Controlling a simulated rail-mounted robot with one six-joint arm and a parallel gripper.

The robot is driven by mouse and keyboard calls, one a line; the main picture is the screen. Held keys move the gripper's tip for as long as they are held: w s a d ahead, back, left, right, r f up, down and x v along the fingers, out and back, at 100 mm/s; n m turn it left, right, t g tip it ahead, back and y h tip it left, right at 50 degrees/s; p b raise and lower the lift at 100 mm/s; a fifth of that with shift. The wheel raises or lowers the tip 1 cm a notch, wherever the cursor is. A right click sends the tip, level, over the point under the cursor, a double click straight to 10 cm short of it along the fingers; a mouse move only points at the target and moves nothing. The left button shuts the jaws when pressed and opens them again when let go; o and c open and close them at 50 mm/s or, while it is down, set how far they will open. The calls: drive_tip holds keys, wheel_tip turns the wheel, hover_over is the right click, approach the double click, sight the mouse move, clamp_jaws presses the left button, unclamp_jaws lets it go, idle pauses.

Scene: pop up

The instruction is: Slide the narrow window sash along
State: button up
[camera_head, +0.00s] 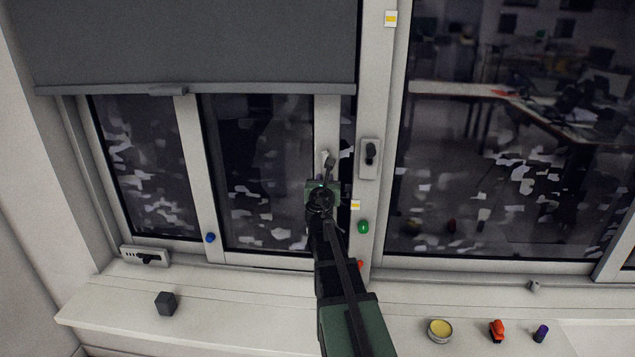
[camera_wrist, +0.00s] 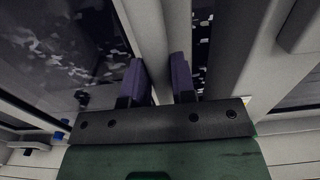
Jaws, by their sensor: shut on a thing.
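The narrow window sash (camera_head: 327,122) is pale-framed with dark glass, left of the centre post below a grey blind. Its right upright is in the middle of the head view. A narrow dark strip of glass shows between this upright and the post. My gripper (camera_head: 327,165) is at the upright, about halfway up. In the wrist view the purple fingers of my gripper (camera_wrist: 158,75) stand on either side of the pale sash upright (camera_wrist: 150,30), shut on it. My arm hides the lower part of the upright in the head view.
A grey handle box (camera_head: 369,158) is on the post just right of my gripper. The blind (camera_head: 190,40) hangs above.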

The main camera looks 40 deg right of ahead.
drive_tip(key=shift+s+d, duration=0.6)
drive_tip(key=shift+d, duration=0.05)
drive_tip(key=shift+s+d, duration=0.8)
drive_tip(key=shift+d, duration=0.1)
drive_tip(key=o, duration=0.9)
drive_tip(key=shift+o, duration=0.2)
drive_tip(key=shift+a, duration=0.1)
drive_tip(key=v, duration=1)
drive_tip(key=shift+s+a, duration=0.2)
drive_tip(key=shift+s, duration=0.05)
